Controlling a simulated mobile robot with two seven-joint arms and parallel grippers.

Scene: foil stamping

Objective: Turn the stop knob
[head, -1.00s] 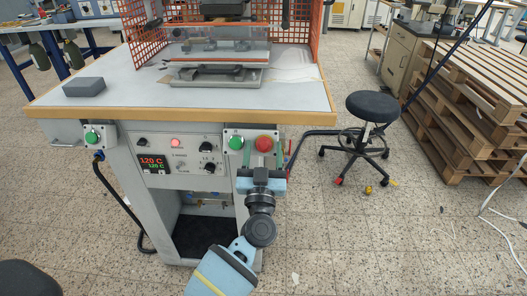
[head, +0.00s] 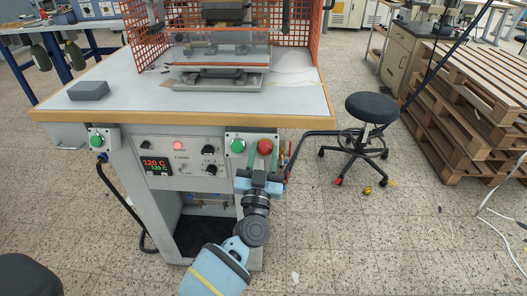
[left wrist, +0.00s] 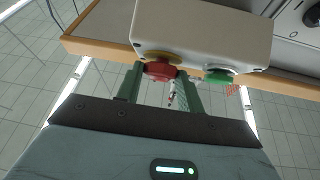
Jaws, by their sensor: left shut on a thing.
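The red stop knob (head: 265,146) is on the right side of a light control box (head: 250,136) under the table's front edge. A green button (head: 237,146) is to its left. My left gripper (head: 264,155) reaches up from below and is shut on the knob. In the left wrist view the red knob (left wrist: 160,71) with its yellow collar sits between the green fingers, and the green button (left wrist: 218,76) is clear of them to the right. The fingers partly cover the knob. My right gripper is not in view.
The press table (head: 130,85) overhangs the box. A grey block (head: 88,91) lies on it, and an orange mesh guard (head: 305,35) surrounds the press. A panel with a red display (head: 155,165) is at left. A black stool (head: 372,108) and pallets (head: 470,120) stand right.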

